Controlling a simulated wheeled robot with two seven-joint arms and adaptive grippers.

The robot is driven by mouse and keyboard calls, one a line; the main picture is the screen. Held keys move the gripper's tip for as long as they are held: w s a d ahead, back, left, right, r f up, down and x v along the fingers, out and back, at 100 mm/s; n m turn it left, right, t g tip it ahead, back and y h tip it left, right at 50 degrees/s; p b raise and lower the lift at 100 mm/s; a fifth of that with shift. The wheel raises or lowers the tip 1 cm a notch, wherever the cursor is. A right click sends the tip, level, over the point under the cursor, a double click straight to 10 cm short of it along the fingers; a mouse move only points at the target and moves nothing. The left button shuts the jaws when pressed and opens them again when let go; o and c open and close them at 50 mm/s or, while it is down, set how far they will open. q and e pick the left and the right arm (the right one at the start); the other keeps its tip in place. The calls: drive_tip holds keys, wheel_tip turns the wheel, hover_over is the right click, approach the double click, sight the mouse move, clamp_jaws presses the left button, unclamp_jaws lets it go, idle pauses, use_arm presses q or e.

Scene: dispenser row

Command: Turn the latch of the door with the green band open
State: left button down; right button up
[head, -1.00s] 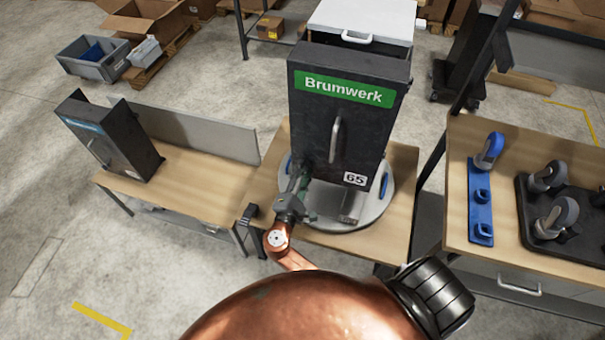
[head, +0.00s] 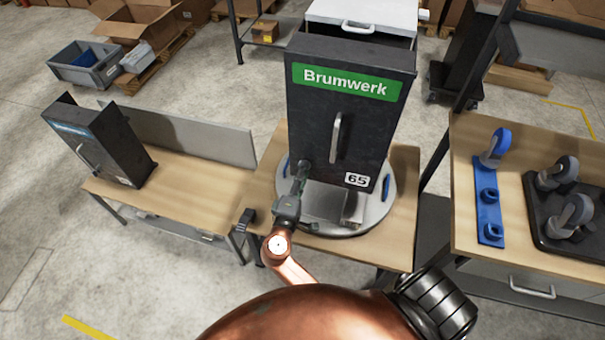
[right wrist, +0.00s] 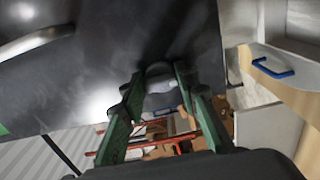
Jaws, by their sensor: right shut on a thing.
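The dark door with the green Brumwerk band (head: 346,81) is the front of an upright box on a round grey turntable (head: 375,212). A long upright metal handle (head: 337,138) is on the door. The latch, a small grey knob (right wrist: 160,72), sits near the door's lower left edge. My right gripper (head: 303,172) reaches it from below and left. In the right wrist view its green fingers (right wrist: 163,88) are shut on the latch, one on each side. The fingers partly hide the latch, so its turn angle is unclear. The door looks closed. My left gripper is not in view.
A second dark box with a blue band (head: 100,142) stands on the left bench. The right bench (head: 470,262) holds a blue holder (head: 487,213) and a dark tray (head: 540,228) with casters. Blue grips (head: 386,185) are on the turntable. Open floor lies front left.

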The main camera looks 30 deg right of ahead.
drive_tip(key=shift+r, duration=0.1)
drive_tip(key=o, duration=1.1)
drive_tip(key=shift+o, duration=0.2)
